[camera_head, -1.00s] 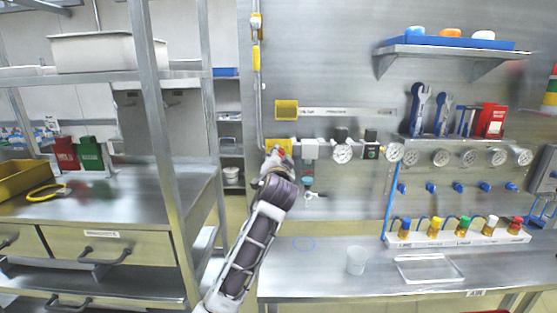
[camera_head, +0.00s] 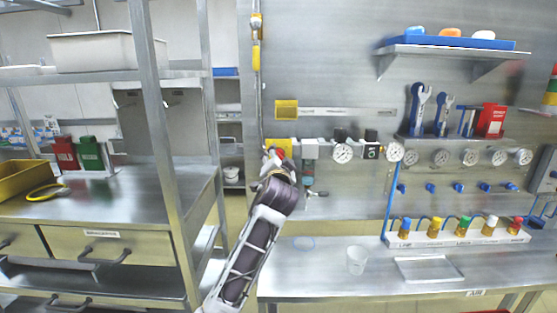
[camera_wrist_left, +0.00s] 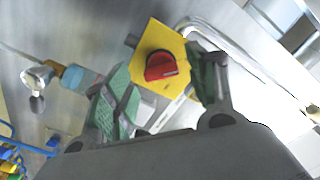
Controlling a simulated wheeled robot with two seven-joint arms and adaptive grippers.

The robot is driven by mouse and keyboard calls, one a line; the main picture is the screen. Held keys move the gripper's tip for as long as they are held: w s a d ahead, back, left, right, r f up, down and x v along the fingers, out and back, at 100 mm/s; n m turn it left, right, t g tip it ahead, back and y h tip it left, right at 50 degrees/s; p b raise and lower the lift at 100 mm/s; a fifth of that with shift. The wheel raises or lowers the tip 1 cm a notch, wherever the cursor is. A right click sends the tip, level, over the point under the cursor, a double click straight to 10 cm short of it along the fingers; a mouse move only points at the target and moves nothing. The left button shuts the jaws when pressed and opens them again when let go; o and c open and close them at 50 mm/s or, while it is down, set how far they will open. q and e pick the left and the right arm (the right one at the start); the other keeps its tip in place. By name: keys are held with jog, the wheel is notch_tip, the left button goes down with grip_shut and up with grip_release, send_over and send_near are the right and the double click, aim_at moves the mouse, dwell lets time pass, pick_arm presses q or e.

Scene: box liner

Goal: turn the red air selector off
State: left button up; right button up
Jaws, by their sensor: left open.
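The red air selector (camera_wrist_left: 160,66) is a round red knob on a yellow square plate (camera_wrist_left: 153,38), seen between my fingers in the left wrist view. In the head view the yellow plate (camera_head: 283,143) shows on the steel wall panel, with the knob mostly hidden by my left gripper (camera_head: 272,158). In the left wrist view my left gripper (camera_wrist_left: 165,95) is open, with one green-padded finger on each side of the knob. I cannot tell whether the fingers touch it. My right gripper is not in view.
Gauges (camera_head: 343,153) and fittings line the wall right of the selector. A pipe (camera_head: 258,90) runs down beside it. A steel bench (camera_head: 330,280) below holds a clear cup (camera_head: 357,260) and a shallow tray (camera_head: 428,269). A shelf rack (camera_head: 165,150) stands at the left.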

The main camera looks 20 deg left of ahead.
pick_arm(q)
jog(key=v, duration=1)
jog(key=shift+s, duration=0.25)
